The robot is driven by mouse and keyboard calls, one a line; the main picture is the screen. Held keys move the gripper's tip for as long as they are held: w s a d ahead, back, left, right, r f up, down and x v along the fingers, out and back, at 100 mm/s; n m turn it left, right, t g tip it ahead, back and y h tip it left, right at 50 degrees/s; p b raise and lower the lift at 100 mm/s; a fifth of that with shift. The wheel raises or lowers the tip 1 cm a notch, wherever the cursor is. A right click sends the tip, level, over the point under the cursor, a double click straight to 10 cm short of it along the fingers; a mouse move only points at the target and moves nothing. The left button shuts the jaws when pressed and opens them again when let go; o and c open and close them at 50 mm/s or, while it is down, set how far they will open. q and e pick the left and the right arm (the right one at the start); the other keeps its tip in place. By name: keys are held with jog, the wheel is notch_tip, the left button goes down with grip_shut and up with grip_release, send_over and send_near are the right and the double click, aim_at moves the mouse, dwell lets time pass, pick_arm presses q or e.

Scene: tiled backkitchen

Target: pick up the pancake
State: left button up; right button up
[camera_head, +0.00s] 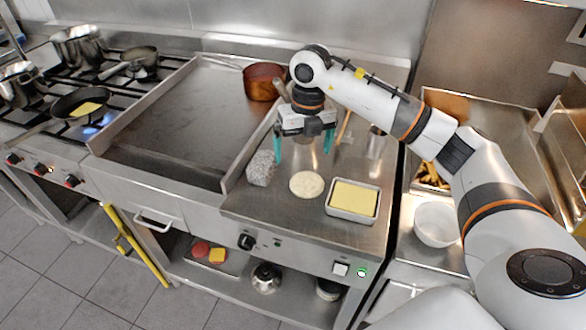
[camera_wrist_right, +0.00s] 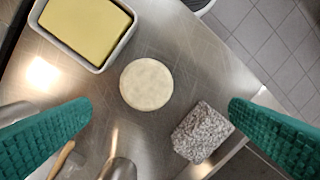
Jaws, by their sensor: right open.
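The pancake (camera_head: 306,184) is a pale round disc lying flat on the steel counter, between a grey speckled block and a white dish. In the right wrist view the pancake (camera_wrist_right: 146,84) lies ahead of the fingers, near the middle. My right gripper (camera_head: 304,150) is open with its teal fingers pointing down, above the counter and behind the pancake. Its two fingers (camera_wrist_right: 160,128) also show wide apart and empty in the right wrist view. My left gripper is not in view.
The speckled block (camera_head: 261,168) stands left of the pancake, and the white dish (camera_head: 352,200) with a yellow slab stands right. A copper pot (camera_head: 264,80) is behind. A flat griddle (camera_head: 170,120) and a stove with pans (camera_head: 80,103) lie left. A white bowl (camera_head: 436,224) stands right.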

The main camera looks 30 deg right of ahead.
jog(key=d, duration=0.1)
jog(key=p, duration=0.2)
send_over(307, 182)
jog(key=shift+h, duration=0.3)
jog(key=f, duration=0.5)
jog(key=shift+s+f, duration=0.1)
jog(key=shift+s, duration=0.3)
jog(key=shift+w+f, duration=0.15)
jog(key=shift+f, duration=0.15)
jog(key=f+p, duration=0.1)
jog(key=f, duration=0.1)
jog(key=shift+w+f+p, duration=0.2)
jog(key=shift+f+p, duration=0.15)
jog(key=shift+f, duration=0.05)
notch_tip(307, 182, down, 2)
jog(key=shift+f, duration=0.2)
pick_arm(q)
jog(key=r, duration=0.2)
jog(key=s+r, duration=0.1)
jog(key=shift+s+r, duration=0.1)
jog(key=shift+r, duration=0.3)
pick_arm(e)
jog(key=c, duration=1)
